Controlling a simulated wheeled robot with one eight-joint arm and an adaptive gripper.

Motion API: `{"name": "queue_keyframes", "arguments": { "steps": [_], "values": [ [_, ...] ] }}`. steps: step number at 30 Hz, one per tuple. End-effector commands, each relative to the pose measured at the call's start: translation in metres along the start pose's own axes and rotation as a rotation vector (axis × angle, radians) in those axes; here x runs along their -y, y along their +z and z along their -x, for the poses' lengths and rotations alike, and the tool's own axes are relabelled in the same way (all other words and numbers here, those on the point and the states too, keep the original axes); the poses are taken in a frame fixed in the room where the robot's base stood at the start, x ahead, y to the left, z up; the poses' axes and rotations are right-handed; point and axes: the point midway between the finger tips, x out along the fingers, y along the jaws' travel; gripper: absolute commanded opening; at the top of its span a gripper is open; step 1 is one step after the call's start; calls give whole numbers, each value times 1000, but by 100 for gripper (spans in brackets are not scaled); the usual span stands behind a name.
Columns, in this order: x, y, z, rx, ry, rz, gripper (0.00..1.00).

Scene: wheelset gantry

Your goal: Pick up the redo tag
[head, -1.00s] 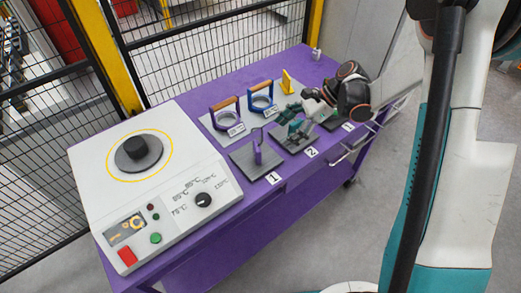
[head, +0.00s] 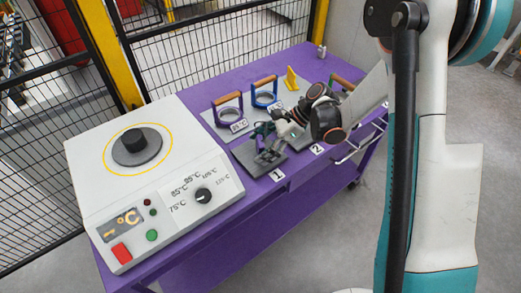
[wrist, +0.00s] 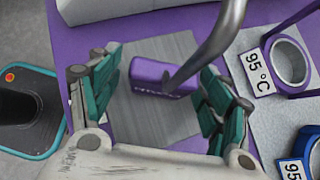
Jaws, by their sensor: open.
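A purple tag (wrist: 160,80) with pale lettering, too small to read, sits over a grey plate (wrist: 180,130) in the wrist view. A curved metal hook (wrist: 212,42) rises from beside it and crosses in front of its right end. My gripper (wrist: 160,98) is open, with green-padded fingers on the left and right of the tag, apart from it. In the head view my gripper (head: 268,143) is low over the plate marked 1 (head: 277,174) and hides most of the tag.
A white heater box (head: 85,175) with a dial fills the left of the purple table (head: 187,92). A mesh fence (head: 225,40) runs behind.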

Motion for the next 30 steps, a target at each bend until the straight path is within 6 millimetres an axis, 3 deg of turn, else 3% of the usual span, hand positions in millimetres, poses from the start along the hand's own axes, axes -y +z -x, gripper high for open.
{"name": "queue_keyframes", "arguments": {
  "steps": [7, 14, 30],
  "values": [
    [0, 0, -4, 0, 0, 0, 72],
    [0, 0, -4, 0, 0, 0, 24],
    [0, 10, 6, 0, 0, 0, 19]
  ]
}}
